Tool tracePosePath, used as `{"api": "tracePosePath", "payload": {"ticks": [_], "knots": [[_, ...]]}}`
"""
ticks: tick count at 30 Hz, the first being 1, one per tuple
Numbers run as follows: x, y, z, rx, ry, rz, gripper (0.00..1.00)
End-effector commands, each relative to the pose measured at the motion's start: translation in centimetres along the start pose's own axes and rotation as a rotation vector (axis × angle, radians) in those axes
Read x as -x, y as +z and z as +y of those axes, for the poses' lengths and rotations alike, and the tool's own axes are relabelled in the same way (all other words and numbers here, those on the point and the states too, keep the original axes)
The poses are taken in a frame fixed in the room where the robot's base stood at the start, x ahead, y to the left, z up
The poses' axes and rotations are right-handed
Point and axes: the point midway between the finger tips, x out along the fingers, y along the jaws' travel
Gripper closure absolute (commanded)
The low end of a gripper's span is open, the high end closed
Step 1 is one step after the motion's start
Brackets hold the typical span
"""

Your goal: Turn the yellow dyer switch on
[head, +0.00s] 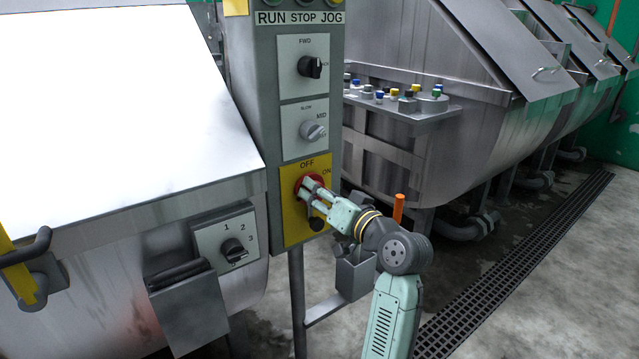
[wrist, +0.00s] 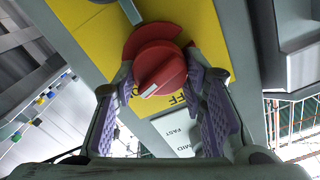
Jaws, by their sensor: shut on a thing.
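The yellow dyer switch is a red rotary knob (wrist: 158,68) on a yellow plate (head: 292,222) marked OFF and ON, low on the grey control column. In the wrist view the knob sits between the purple-padded fingers of my gripper (wrist: 165,95). The fingers are closed around it and touch its sides. In the head view my gripper (head: 318,195) reaches the knob from the right and hides part of it. The knob's white mark (wrist: 149,90) shows in the wrist view, on the side toward the word OFF.
Above are a grey knob (head: 313,131) and a black selector (head: 310,67). A black dial (head: 234,250) marked 1, 2, 3 is at the left. Open floor (head: 540,270) lies right.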

Motion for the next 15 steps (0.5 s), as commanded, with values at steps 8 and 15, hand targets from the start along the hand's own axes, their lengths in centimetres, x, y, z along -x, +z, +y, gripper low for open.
{"api": "tracePosePath", "payload": {"ticks": [8, 15], "knots": [[-0.03, -0.11, -0.02, -0.191, 0.0, -0.003, 0.89], [-0.01, 0.0, 0.13, -0.28, 0.001, -0.002, 0.89]]}}
